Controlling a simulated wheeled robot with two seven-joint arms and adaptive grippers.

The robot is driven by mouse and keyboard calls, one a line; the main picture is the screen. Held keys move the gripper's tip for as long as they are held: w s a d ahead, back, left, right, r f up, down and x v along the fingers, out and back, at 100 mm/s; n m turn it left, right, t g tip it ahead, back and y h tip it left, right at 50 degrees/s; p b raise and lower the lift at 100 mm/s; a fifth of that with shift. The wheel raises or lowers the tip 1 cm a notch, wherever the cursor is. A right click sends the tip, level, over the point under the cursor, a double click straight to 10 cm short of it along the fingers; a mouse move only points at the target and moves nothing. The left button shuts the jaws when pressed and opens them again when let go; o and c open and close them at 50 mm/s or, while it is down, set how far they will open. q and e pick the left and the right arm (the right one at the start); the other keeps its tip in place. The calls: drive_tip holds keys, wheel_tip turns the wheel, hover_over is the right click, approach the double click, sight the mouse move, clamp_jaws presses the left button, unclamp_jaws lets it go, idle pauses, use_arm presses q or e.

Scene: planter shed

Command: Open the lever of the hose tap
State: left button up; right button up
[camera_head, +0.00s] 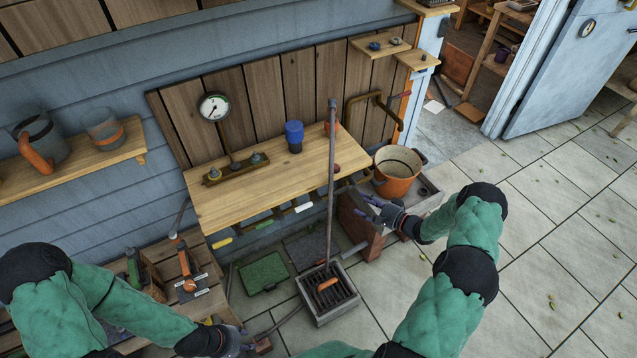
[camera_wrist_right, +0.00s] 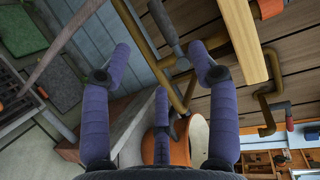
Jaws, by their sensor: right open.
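The hose tap's brass pipe (camera_wrist_right: 188,92) shows in my right wrist view, with a grey lever (camera_wrist_right: 163,22) on it beyond the fingertips. In the head view brass pipework (camera_head: 362,178) sits low by the bench's right end, left of the orange bucket; its lever is too small to make out there. My right gripper (camera_head: 376,207) is open and empty in front of the bucket; its purple fingers (camera_wrist_right: 164,70) are spread towards the pipe, apparently apart from the lever. My left gripper (camera_head: 245,343) is low at the bottom left; its fingers are too small to judge.
The orange bucket (camera_head: 397,186) stands in a stone trough (camera_head: 432,199) beside the tap. A wooden bench (camera_head: 225,211) with a blue cup (camera_head: 294,136) is to its left. A tall rod (camera_head: 331,180) rises from a grated drain box (camera_head: 318,314).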

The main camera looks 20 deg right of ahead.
sight(341, 192)
drive_tip(key=b+x, duration=0.2)
drive_tip(key=x, duration=0.7)
drive_tip(key=shift+w+a+b, duration=0.2)
drive_tip(key=shift+w+b, duration=0.1)
drive_tip(key=shift+w, duration=0.05)
drive_tip(key=shift+w+a, duration=0.25)
drive_tip(key=shift+w, duration=0.25)
clamp_jaws()
